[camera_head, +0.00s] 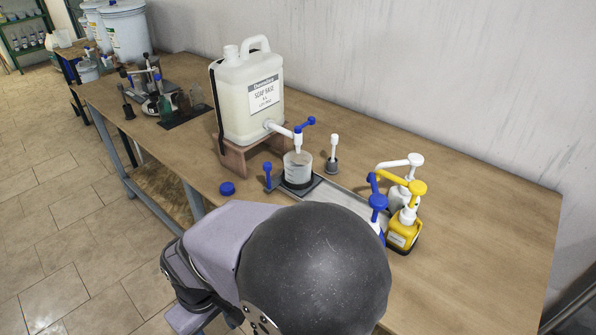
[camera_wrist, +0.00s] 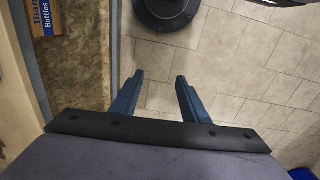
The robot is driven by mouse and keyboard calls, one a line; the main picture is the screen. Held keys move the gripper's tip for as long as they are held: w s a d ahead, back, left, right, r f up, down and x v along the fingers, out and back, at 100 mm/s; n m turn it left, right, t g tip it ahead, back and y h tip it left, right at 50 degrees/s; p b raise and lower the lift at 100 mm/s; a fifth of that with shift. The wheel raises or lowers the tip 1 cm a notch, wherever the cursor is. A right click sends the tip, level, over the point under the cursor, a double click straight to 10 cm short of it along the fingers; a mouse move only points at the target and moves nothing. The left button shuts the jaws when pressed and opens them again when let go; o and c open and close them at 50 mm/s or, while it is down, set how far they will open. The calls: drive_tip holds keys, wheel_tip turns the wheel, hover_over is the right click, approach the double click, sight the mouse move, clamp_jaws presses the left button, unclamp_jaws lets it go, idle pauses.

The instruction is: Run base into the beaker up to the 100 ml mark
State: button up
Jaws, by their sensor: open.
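The soap base canister (camera_head: 252,100), whitish with a printed label, stands on a brown stand (camera_head: 243,158). Its spout ends in a tap with a blue lever (camera_head: 305,125). A clear beaker (camera_head: 298,167) stands upright under the spout on a small dark base (camera_head: 299,186). Its marks and liquid level are too small to read. My gripper (camera_wrist: 159,84) is open and empty in the wrist view, above the tiled floor and away from the canister and beaker. In the head view my arm hides the fingers.
Yellow, blue and white pump bottles (camera_head: 403,230) stand right of the beaker, beside a grey tray (camera_head: 350,205). A white-handled tool (camera_head: 333,152) stands behind the beaker. The table's right end is clear.

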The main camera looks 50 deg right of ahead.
drive_tip(key=shift+d, duration=0.1)
drive_tip(key=c, duration=0.7)
drive_tip(key=w+d+r+h, duration=0.1)
drive_tip(key=w+d, duration=0.1)
drive_tip(key=w+d+r+m, duration=0.1)
drive_tip(key=w+d, duration=0.1)
drive_tip(key=w+d+r+h+p, duration=0.1)
drive_tip(key=w+d, duration=0.1)
drive_tip(key=d, duration=0.1)
drive_tip(key=shift+r+m+h, duration=0.15)
drive_tip(key=shift+m+h, duration=0.15)
clamp_jaws()
drive_tip(key=w+d+r+m+h+p, duration=0.1)
drive_tip(key=w+d+r+m+h, duration=0.2)
drive_tip(key=w+d+r, duration=0.3)
drive_tip(key=w+d+r+m+g+h+p, duration=0.1)
drive_tip(key=w+d+r+m+h, duration=0.3)
drive_tip(key=d+r, duration=0.4)
drive_tip(key=w+d+r+m+g+h, duration=0.1)
drive_tip(key=w+d+r+m+h, duration=0.3)
drive_tip(key=d, duration=1.3)
drive_tip(key=w+r+h, duration=0.2)
drive_tip(key=w+r, duration=0.1)
drive_tip(key=r, duration=0.1)
drive_tip(key=shift+w+p, duration=0.3)
drive_tip(key=shift+p, duration=0.1)
